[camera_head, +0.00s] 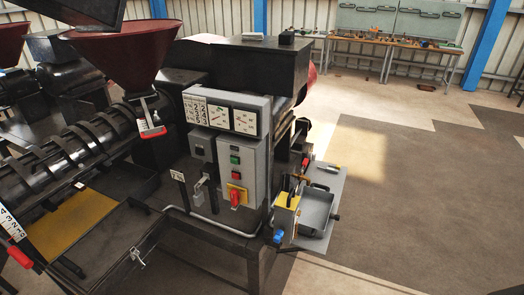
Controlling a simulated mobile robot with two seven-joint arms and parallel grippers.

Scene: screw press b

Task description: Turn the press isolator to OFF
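The press isolator (236,196) is a red rotary handle on a yellow plate. It sits low on the front of a grey control box (258,165) on the black press. The handle looks roughly upright; its position markings are too small to read. Above it on the same box are a green button (235,160) and a red button (235,175). I see neither of my grippers in this view, and nothing visible touches the isolator.
A smaller grey box with a lever (200,187) is left of the control box. A panel of white gauges (244,121) is above. A red hopper (124,48) stands over the ribbed barrel (75,158). A metal tray (318,210) juts out right. Floor at right is clear.

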